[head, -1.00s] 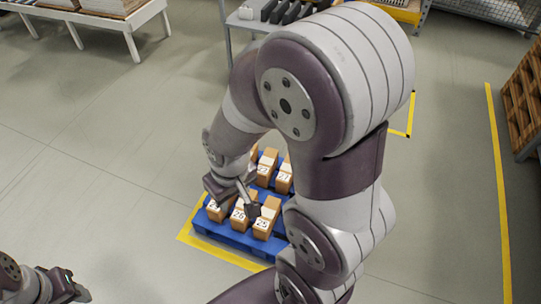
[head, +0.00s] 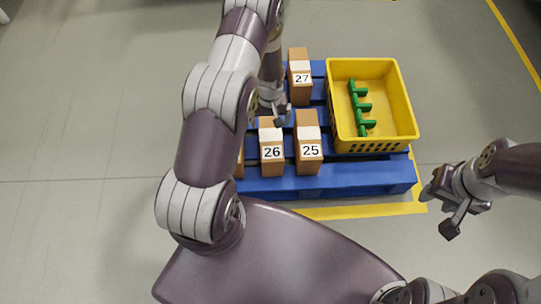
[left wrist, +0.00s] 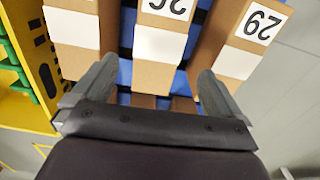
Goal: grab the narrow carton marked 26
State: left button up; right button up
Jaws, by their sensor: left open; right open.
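The narrow carton marked 26 (head: 271,158) stands upright at the front of the blue pallet, brown with a white band. My left gripper (head: 275,112) is open, just behind and above it, partly hidden by the arm. In the left wrist view the carton (left wrist: 158,75) shows upside down between the spread fingers of my left gripper (left wrist: 153,78); contact cannot be told. The carton marked 25 (head: 309,158) stands to its right, with a gap. Another carton (left wrist: 262,25), seemingly marked 29, is mostly hidden behind my arm in the head view. My right gripper (head: 440,211) is open and empty, right of the pallet.
The blue pallet (head: 350,180) carries a yellow crate (head: 372,145) with a green rack (head: 357,108) inside, right of the cartons. A carton marked 27 (head: 300,85) stands farther back. Yellow tape edges the pallet; grey floor on the left is clear.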

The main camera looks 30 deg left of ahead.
aim_at(271, 134)
pick_arm(q)
notch_tip(271, 134, down, 8)
jog(key=b, duration=0.3)
jog(key=shift+w+d+r, duration=0.15)
jog(key=f+b, duration=0.2)
jog(key=f, duration=0.1)
jog(key=f+b, duration=0.1)
jog(key=shift+s+f+b, duration=0.15)
jog(key=shift+s+b, duration=0.1)
jog(key=shift+b, duration=0.05)
jog(key=shift+f, duration=0.4)
jog(key=shift+r, duration=0.3)
jog(key=c, duration=1.2)
